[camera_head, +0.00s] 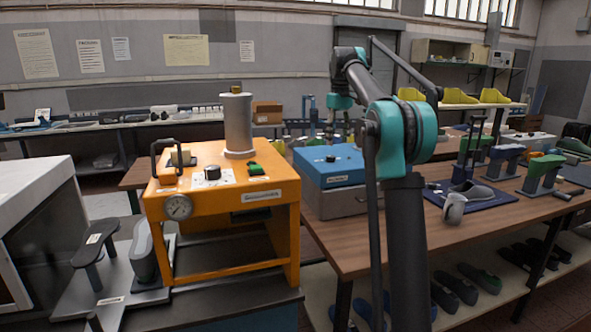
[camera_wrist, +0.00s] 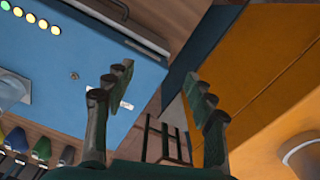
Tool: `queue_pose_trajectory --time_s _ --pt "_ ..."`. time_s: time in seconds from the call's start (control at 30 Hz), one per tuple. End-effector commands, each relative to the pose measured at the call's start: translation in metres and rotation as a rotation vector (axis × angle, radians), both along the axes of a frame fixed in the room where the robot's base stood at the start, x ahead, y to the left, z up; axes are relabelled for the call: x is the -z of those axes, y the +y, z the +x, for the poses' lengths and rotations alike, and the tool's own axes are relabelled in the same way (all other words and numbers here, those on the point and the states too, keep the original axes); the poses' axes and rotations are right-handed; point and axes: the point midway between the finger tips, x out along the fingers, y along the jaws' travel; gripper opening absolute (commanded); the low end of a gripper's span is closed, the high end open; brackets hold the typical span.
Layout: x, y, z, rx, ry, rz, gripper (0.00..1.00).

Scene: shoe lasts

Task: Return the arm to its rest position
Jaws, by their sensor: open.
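My arm stands in the right middle of the head view, with a dark upright link, a teal joint (camera_head: 408,132) and an upper part bent over toward the back left. My gripper (camera_wrist: 158,84) shows in the wrist view with its two dark fingers spread apart and nothing between them. In the head view the fingers are hard to make out. The wrist view shows the blue top of a box (camera_wrist: 75,75) on the left and an orange machine surface (camera_wrist: 270,85) on the right, both beyond the fingers.
The orange machine (camera_head: 225,205) with a grey cylinder (camera_head: 237,125) stands left of my arm. The blue-topped box (camera_head: 330,165) sits on the wooden table (camera_head: 350,245) between them. A shoe (camera_head: 475,192) on a dark mat and green and blue stands (camera_head: 543,172) are at the right.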

Motion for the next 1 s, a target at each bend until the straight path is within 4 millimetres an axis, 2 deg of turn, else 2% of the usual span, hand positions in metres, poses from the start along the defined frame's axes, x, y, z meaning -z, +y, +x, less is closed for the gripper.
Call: queue_pose_trajectory --time_s 0.37,0.57,0.67,0.77,0.87,1.0 --pt "0.029 -0.006 -0.022 0.072 -0.04 0.005 0.55" --pt "0.063 -0.012 -0.05 0.141 -0.08 0.012 0.55" --pt "0.091 -0.017 -0.077 0.194 -0.11 0.019 0.55" --pt "0.126 -0.022 -0.112 0.254 -0.144 0.027 0.55" --pt "0.164 -0.026 -0.152 0.314 -0.177 0.039 0.55" --pt "0.219 -0.032 -0.216 0.398 -0.223 0.057 0.55"
